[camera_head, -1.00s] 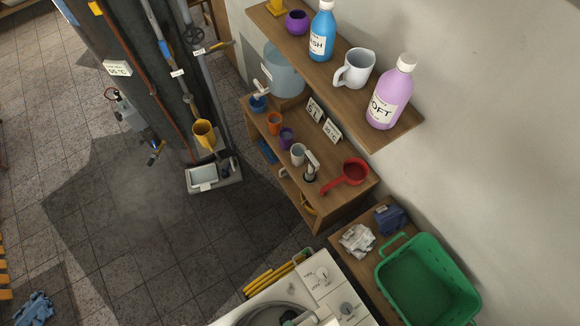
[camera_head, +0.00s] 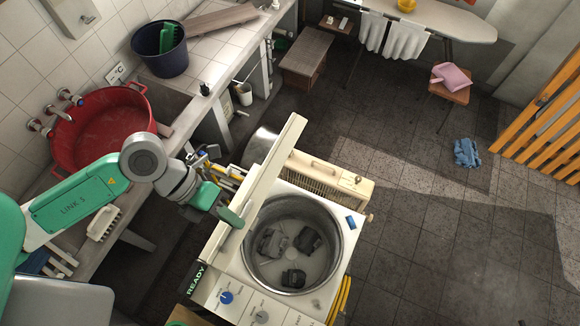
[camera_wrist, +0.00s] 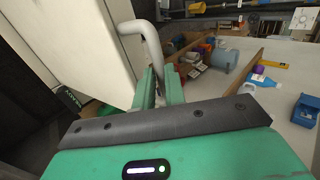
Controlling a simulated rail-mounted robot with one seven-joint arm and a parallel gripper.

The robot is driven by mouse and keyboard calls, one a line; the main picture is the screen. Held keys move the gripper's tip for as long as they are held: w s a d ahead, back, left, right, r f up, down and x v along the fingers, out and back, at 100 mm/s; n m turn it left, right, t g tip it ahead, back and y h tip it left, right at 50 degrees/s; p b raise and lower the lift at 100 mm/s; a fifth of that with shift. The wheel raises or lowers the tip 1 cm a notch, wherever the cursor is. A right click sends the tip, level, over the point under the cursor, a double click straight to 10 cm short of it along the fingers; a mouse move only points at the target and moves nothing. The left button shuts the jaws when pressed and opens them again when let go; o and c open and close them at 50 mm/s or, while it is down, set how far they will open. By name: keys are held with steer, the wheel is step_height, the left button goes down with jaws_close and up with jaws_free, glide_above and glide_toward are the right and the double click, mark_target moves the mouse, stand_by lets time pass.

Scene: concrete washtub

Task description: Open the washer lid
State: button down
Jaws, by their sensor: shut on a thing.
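The white washer (camera_head: 317,299) stands at lower centre in the head view, with a "READY" display and knobs at its front. Its lid (camera_head: 274,160) is raised and seen almost edge-on, along the left side of the round drum opening. The metal drum (camera_head: 330,225) is uncovered, with dark grey cloths inside. In the wrist view the fingers (camera_wrist: 160,86) are shut on a pale curved handle (camera_wrist: 146,38), which stands out from the broad lid panel (camera_wrist: 75,50). The fingertips partly hide the grasped section.
A red basin (camera_head: 105,125) and a dark blue bucket (camera_head: 160,52) stand on the counter at left. A cream slatted box (camera_head: 325,178) stands behind the washer. A stool with pink cloth (camera_head: 450,82) is at right. The floor (camera_head: 400,220) right of the washer is mostly clear.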

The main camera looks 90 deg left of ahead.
steer(key=shift+s+a+f, duration=0.15)
steer(key=shift+s+f, duration=0.3)
steer(key=shift+f, duration=0.1)
steer(key=c, duration=1.5)
jaws_free()
steer(key=shift+s, duration=0.1)
steer(key=shift+o, duration=0.2)
steer(key=v, duration=0.8)
steer(key=shift+b, duration=0.3)
